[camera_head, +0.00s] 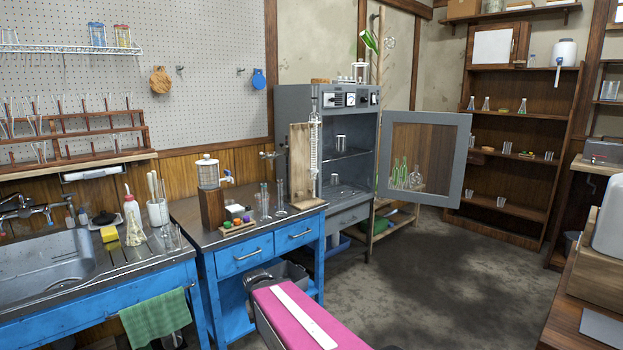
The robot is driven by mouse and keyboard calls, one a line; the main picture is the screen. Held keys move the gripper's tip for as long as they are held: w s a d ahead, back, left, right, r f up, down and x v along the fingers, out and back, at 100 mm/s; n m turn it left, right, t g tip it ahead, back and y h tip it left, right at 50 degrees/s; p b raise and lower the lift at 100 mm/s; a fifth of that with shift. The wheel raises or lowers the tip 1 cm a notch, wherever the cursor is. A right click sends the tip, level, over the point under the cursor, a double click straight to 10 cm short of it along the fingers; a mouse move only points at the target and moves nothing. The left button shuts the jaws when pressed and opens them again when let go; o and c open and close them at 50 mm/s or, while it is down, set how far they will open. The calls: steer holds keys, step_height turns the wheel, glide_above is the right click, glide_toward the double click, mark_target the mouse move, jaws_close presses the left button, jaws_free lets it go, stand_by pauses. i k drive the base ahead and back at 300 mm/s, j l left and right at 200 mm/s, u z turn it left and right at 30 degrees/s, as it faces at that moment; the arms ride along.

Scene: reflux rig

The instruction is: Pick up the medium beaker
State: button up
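I cannot tell which vessel is the medium beaker. Small clear beaker-like glasses stand on the brown shelf unit at right: one (507,148) and another (549,156) on a middle shelf, one (500,202) lower. A larger beaker-like vessel (340,143) stands on a shelf inside the open grey cabinet (292,103), with a smaller one (335,179) below it. Clear glass vessels (171,237) also stand at the right of the sink counter. My gripper is not in view.
The blue bench (243,255) holds a wooden stand with a glass column (314,150), tall glasses and a small tray of coloured pieces. The cabinet door (465,165) stands open over the floor. The floor (430,265) is clear at centre right. A wooden table edge is at lower right.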

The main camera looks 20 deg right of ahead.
mark_target(341, 141)
steer(key=i+z, duration=0.2)
steer(key=z, duration=0.25)
steer(key=i+z, duration=0.2)
steer(key=z, duration=0.25)
steer(key=i+z, duration=0.2)
steer(key=z, duration=0.2)
steer(key=i+l+z, duration=0.15)
steer(key=i+z, duration=0.55)
steer(key=z, duration=0.15)
steer(key=i+u, duration=0.1)
steer(key=i, duration=0.75)
steer(key=i+l+u, duration=0.15)
steer(key=i, duration=0.65)
steer(key=i+u, duration=0.15)
steer(key=u, duration=0.25)
steer(key=i+u, duration=0.1)
steer(key=u, duration=0.25)
steer(key=i+l+u, duration=0.1)
steer(key=u, duration=0.3)
steer(key=i+l+u, duration=0.1)
steer(key=u, duration=0.65)
